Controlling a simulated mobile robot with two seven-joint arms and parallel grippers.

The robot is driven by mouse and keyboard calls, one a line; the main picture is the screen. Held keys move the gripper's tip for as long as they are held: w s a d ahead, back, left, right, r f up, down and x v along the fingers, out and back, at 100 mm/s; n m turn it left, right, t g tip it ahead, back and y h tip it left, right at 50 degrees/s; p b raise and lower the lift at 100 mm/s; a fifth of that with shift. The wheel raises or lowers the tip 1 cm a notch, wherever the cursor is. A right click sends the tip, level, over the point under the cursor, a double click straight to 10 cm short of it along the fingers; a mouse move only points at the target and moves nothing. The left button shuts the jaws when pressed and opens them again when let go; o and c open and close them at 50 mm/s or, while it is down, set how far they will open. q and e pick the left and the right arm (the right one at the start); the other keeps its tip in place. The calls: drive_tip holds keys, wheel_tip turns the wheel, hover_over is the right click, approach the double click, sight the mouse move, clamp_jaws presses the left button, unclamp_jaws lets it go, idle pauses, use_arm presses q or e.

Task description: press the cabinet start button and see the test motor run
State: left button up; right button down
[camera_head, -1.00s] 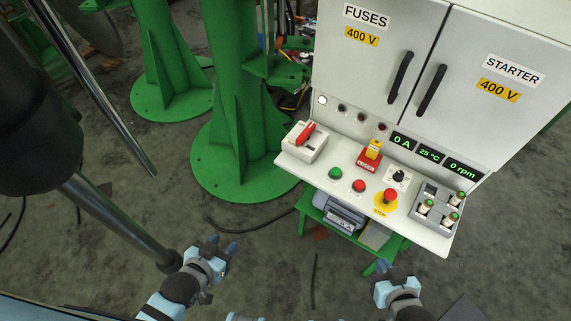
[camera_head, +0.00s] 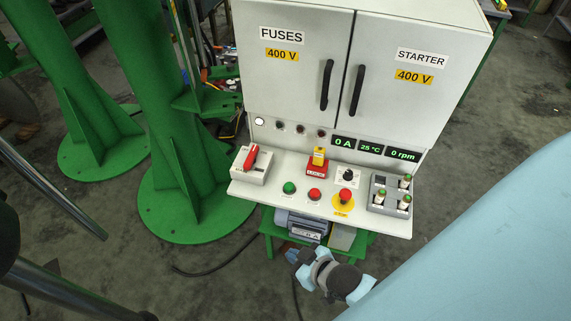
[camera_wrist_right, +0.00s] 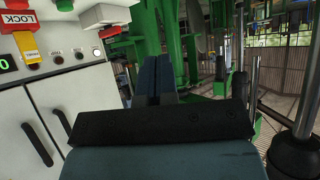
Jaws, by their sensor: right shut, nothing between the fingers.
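The grey cabinet (camera_head: 285,82) has a sloping control panel with a green button (camera_head: 289,187), a red button (camera_head: 314,194) and a red mushroom button (camera_head: 345,195) on a yellow disc. The displays (camera_head: 372,147) read 0 A, 25 °C and 0 rpm. A grey motor-like unit (camera_head: 300,222) sits on the green stand under the panel, partly hidden. My right gripper (camera_head: 297,258) is shut and empty, below and in front of the panel, apart from the buttons. Its closed dark fingers (camera_wrist_right: 156,78) show in the right wrist view. My left gripper is out of view.
A white box with a red handle (camera_head: 251,160), a yellow-and-red lock switch (camera_head: 318,160), a black knob (camera_head: 347,175) and a fuse block (camera_head: 390,196) share the panel. The leftmost lamp (camera_head: 260,121) looks white. Green columns (camera_head: 185,190) stand to the left.

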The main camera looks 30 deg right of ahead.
sight(288, 187)
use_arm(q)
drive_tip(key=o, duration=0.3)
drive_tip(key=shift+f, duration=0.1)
use_arm(e)
drive_tip(key=w+d+f+g+h+b, duration=0.1)
drive_tip(key=w+d+f+h+b, duration=0.15)
drive_tip(key=w, duration=0.45)
drive_tip(key=w+d+f+g+h+b, duration=0.1)
drive_tip(key=w+d+f, duration=0.25)
drive_tip(key=w, duration=0.35)
use_arm(q)
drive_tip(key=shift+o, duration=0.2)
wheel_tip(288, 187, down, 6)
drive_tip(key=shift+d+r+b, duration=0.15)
drive_tip(key=shift+b, duration=1.05)
use_arm(e)
drive_tip(key=w+d+r+m+g+h, duration=0.1)
drive_tip(key=w+d+r+h, duration=0.2)
drive_tip(key=w+d, duration=0.7)
drive_tip(key=w+h, duration=0.2)
drive_tip(key=w, duration=0.1)
drive_tip(key=shift+w+d+r+m+g, duration=0.15)
drive_tip(key=shift+w+d+m+g, duration=0.05)
drive_tip(key=shift+w+m+g, duration=0.1)
drive_tip(key=shift+s, duration=0.1)
